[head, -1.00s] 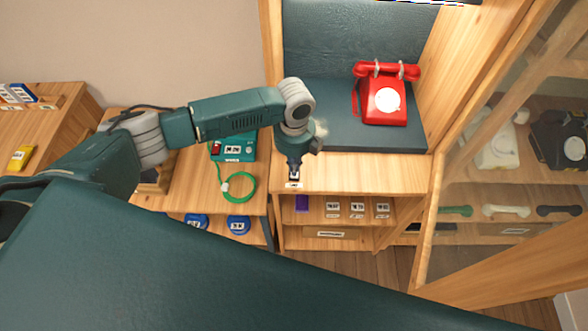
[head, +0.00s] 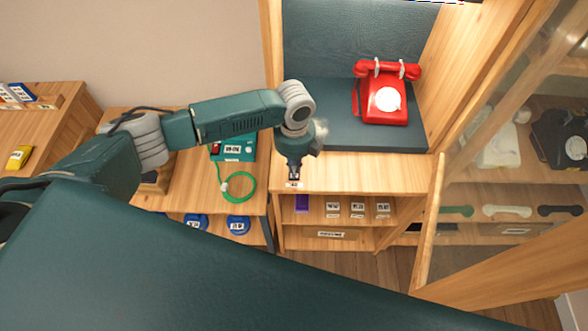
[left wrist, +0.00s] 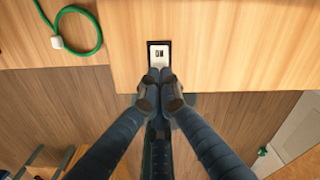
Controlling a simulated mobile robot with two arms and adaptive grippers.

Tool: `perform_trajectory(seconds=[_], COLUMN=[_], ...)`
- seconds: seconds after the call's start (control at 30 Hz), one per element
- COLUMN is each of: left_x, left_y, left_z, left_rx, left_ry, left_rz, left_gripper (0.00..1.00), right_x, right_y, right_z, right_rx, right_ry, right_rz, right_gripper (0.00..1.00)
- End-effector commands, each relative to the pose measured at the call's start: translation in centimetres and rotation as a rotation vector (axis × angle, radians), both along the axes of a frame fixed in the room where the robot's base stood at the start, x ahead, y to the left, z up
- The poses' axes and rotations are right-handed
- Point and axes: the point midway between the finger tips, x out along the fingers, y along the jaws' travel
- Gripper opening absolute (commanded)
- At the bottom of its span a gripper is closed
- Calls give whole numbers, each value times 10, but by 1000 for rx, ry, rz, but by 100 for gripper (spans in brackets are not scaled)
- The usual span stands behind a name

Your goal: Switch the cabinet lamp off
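A small switch with a dark frame and a pale rocker (left wrist: 160,54) is set in the wooden cabinet top and shows in the left wrist view. My left gripper (left wrist: 160,76) has its two fingertips together at the near edge of the switch; I cannot tell whether they touch it. In the head view the same gripper (head: 293,178) points down at the cabinet's front ledge (head: 365,172). A thin bright strip (head: 415,1) shows at the top edge of the head view; I cannot tell if it is the lamp. My right gripper is not in view.
A red dial phone (head: 386,100) stands on the dark padded shelf right of my left gripper. A green cable (head: 240,199) lies on the table to the left. A glass-fronted cabinet (head: 515,185) with phones and handsets stands at the right.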

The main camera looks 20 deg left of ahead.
Motion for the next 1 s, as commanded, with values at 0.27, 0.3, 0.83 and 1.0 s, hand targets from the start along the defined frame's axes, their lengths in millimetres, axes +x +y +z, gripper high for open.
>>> perform_trajectory(seconds=[0.27,0.3,0.83,1.0], left_x=[0,0,0,-1], left_y=[0,0,0,0], left_z=[-5,-5,-14,-10], left_rx=[0,0,0,0], left_ry=[0,0,0,1], left_rz=[0,0,0,0], left_gripper=[0,0,0,0], right_x=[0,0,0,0], right_y=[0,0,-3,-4], right_z=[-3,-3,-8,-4], right_rx=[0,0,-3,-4], right_ry=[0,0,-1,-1], right_rz=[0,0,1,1], right_gripper=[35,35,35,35])
